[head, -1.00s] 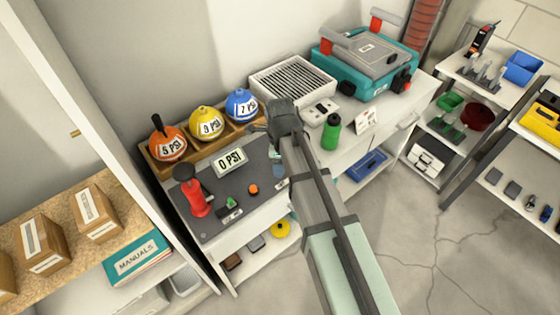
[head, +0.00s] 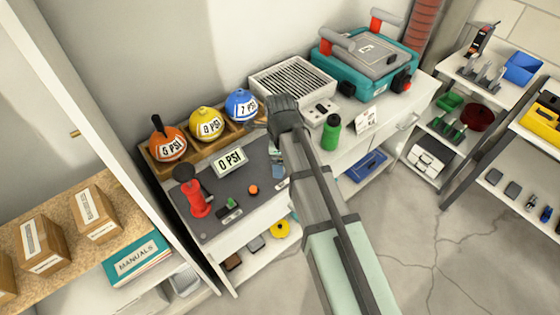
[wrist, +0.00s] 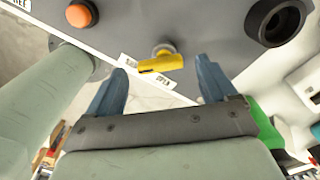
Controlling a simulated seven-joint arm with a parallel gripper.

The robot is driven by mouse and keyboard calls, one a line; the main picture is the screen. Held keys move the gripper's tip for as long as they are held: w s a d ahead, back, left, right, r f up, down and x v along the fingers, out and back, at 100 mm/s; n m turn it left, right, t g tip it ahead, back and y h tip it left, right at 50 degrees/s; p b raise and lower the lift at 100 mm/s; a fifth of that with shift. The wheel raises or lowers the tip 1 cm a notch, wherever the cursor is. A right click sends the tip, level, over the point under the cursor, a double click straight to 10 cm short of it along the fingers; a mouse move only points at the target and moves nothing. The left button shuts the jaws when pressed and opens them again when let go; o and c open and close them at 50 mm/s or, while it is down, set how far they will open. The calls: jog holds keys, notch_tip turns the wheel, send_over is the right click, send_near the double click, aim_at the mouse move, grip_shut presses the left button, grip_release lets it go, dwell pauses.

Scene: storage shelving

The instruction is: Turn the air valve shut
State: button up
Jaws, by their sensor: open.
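The air valve appears in the wrist view as a small yellow lever handle (wrist: 160,63) on a round metal base, on the grey panel. The handle lies nearly crosswise in the picture. My gripper (wrist: 160,72) is open, its two blue fingers apart on either side of the valve, with a gap on each side. I cannot tell how far the fingertips are above the panel. In the head view my arm hides the valve, and only a bit of my gripper (head: 278,171) shows beside it.
An orange button (head: 253,189), a red pump (head: 195,195) and a "0 PSI" display (head: 229,160) are on the grey bench top. Balls marked with PSI values sit in a wooden rack behind. A green bottle (head: 331,132) stands right of my arm. A dark round part (wrist: 275,20) is near the right finger.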

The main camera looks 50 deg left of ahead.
notch_tip(320, 180, up, 12)
jog(key=shift+r, duration=0.15)
dwell(0.4)
dwell(0.5)
jog(key=w+d+f+n+g+h, duration=0.1)
jog(key=w+d+f, duration=0.4)
jog(key=d+f, duration=0.55)
jog(key=w+d+f+n+g, duration=0.1)
jog(key=w+d+f+n, duration=0.1)
jog(key=w+d+f, duration=0.65)
jog(key=w+d+f+n+g+h, duration=0.1)
jog(key=w+d+f, duration=0.1)
jog(key=d+f, duration=1.05)
jog(key=s+d+f+n, duration=0.1)
jog(key=s+d+f, duration=0.1)
jog(key=d+f, duration=0.8)
jog(key=s+d+f+n+g, duration=0.1)
jog(key=s+d+f, duration=0.2)
jog(key=s+d, duration=0.3)
jog(key=s+d+f+n+g+y, duration=0.1)
jog(key=s+d+f, duration=0.3)
jog(key=s+d, duration=0.3)
jog(key=s+d+f+n+g+y, duration=0.1)
jog(key=s+d+f+n, duration=0.1)
jog(key=s+d, duration=0.5)
jog(key=shift+d+f+g, duration=0.25)
jog(key=shift+f+g, duration=0.15)
jog(key=shift+f, duration=0.35)
